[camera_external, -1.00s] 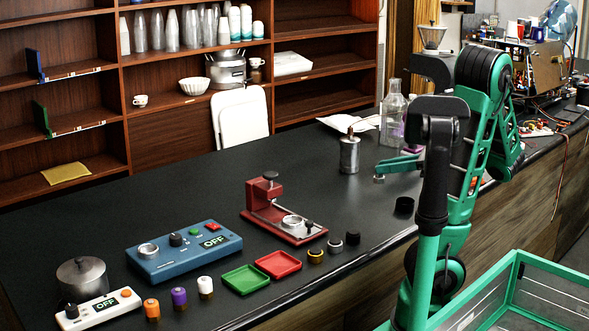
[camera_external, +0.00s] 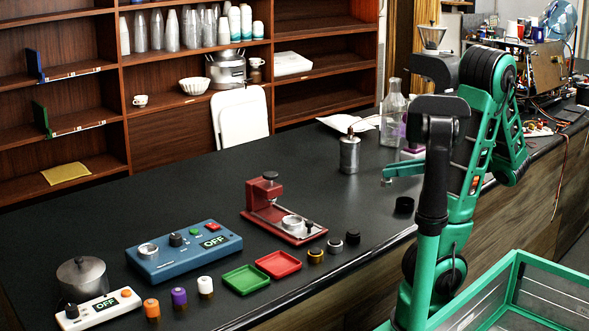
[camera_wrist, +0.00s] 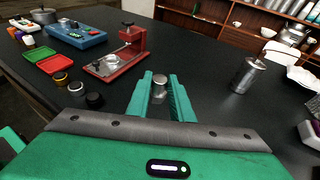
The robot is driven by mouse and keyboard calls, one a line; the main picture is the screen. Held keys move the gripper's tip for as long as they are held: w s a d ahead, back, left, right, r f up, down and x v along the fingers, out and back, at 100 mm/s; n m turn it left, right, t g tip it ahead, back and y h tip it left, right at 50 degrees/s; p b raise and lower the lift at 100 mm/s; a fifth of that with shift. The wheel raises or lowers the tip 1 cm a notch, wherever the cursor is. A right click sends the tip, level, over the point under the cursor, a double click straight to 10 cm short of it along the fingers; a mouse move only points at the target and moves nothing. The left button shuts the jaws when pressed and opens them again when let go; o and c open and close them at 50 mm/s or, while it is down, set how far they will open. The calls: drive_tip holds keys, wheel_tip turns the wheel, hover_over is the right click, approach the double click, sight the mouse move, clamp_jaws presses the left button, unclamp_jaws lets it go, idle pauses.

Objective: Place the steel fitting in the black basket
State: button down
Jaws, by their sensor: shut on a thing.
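My gripper (camera_wrist: 160,92) is shut on the small steel fitting (camera_wrist: 160,81), a short grey cylinder with a domed top between the green fingers. In the external view my gripper (camera_external: 388,180) is over the counter, and the fitting is too small there to make out well. The black basket (camera_external: 353,237), a low dark ring, stands on the counter at the end of a short row with a brass ring and a steel-coloured ring. It also shows in the wrist view (camera_wrist: 95,100), left of and nearer than the fingers. The gripper is apart from it.
A red press (camera_external: 285,215) stands beyond the rings, with red and green trays (camera_external: 246,279) to the left. A metal canister (camera_external: 349,155) and a glass bottle (camera_external: 393,112) stand near the gripper. A black round piece (camera_external: 404,205) sits near the counter's edge.

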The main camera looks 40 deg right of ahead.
drive_tip(key=d+f, duration=0.2)
drive_tip(key=d, duration=0.1)
drive_tip(key=d+f, duration=0.2)
drive_tip(key=d, duration=0.1)
drive_tip(key=d+f, duration=0.2)
drive_tip(key=d, duration=0.1)
drive_tip(key=shift+s+d, duration=0.2)
drive_tip(key=shift+d, duration=0.1)
drive_tip(key=shift+f, duration=1.95)
drive_tip(key=shift+f, duration=0.1)
drive_tip(key=c, duration=1.6)
unclamp_jaws()
drive_tip(key=shift+o, duration=0.2)
drive_tip(key=v, duration=1.2)
